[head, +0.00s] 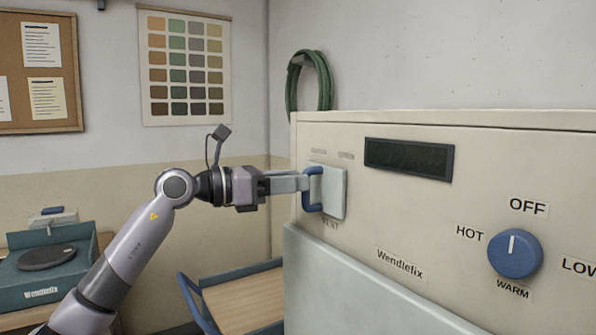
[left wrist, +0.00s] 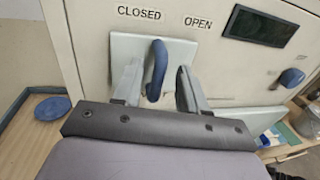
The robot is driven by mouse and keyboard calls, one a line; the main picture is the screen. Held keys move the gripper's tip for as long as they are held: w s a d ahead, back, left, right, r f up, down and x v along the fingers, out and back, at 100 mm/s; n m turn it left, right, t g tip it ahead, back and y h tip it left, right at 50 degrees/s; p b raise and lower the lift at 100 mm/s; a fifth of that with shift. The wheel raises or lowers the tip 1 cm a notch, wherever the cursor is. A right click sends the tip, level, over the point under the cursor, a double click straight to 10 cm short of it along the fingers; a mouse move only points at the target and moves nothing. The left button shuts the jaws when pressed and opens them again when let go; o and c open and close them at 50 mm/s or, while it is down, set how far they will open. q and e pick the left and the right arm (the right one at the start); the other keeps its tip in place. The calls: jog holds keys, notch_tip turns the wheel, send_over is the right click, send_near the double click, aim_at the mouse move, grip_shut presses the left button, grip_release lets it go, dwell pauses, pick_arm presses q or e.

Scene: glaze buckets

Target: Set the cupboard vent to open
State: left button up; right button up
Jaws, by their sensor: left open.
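The cupboard vent is a pale plate (head: 335,192) with a blue loop handle (head: 313,190), on the cream cupboard front. In the left wrist view, the plate (left wrist: 119,45) sits below the labels CLOSED and OPEN, and the handle (left wrist: 156,66) stands nearer the CLOSED side. My left gripper (head: 301,182) reaches in from the left, level with the handle. In the left wrist view my left gripper (left wrist: 159,74) is open, one finger on each side of the handle, with a gap visible on the right. My right gripper is out of view.
The cupboard has a dark display (head: 408,158) and a blue heat knob (head: 515,253) to the right of the vent. A blue-framed wooden cart (head: 245,300) stands below left. A teal wheel device (head: 45,270) stands at far left. A green hose (head: 323,80) hangs behind.

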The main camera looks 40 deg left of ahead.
pick_arm(q)
jog(key=shift+x, duration=0.9)
grip_shut()
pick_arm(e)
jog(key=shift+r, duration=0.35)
pick_arm(q)
jog(key=shift+f, duration=0.1)
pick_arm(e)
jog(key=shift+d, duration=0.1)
